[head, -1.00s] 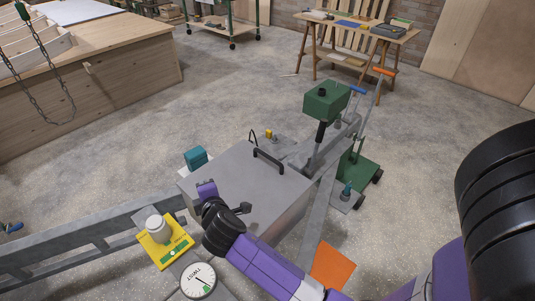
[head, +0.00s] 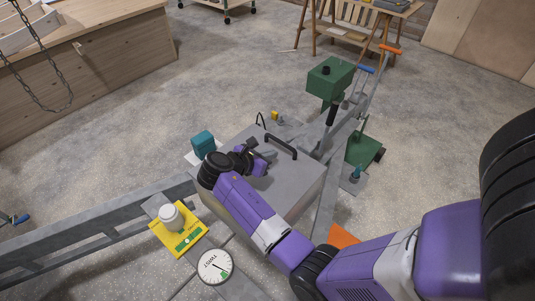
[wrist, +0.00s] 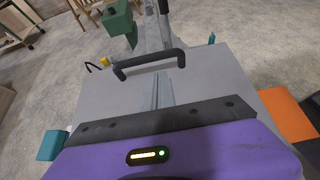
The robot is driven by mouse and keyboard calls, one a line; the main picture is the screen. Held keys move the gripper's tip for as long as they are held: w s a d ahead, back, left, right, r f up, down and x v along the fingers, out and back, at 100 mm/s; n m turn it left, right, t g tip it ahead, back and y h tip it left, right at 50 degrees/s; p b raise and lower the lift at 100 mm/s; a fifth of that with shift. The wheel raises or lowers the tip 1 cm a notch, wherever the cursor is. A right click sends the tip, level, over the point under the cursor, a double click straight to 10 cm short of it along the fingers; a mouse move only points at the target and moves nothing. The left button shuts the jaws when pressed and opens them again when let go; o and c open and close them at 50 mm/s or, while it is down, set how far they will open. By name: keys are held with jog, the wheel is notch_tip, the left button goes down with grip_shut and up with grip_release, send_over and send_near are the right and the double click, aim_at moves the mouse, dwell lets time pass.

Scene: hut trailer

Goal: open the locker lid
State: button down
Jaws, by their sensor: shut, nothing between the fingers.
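The locker (head: 300,190) is a grey box on the trailer frame. Its flat grey lid (head: 295,172) lies closed on top. A black bar handle (head: 282,146) stands up from the lid. In the wrist view the handle (wrist: 148,62) runs across the upper middle, above the grey lid (wrist: 215,80). My gripper (head: 268,154) is shut and empty over the lid, just left of the handle in the head view and apart from it. My forearm and wrist hide the lid's near left part. The gap in height between fingers and lid is hard to judge.
A teal box (head: 203,145) stands beside the locker's left side. A yellow plate with a white-topped part (head: 178,228) and a round dial (head: 215,266) are nearer. A green box on a post (head: 330,78) stands beyond the locker. Open floor lies behind.

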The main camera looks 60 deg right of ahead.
aim_at(279, 157)
jog(key=shift+x, duration=3)
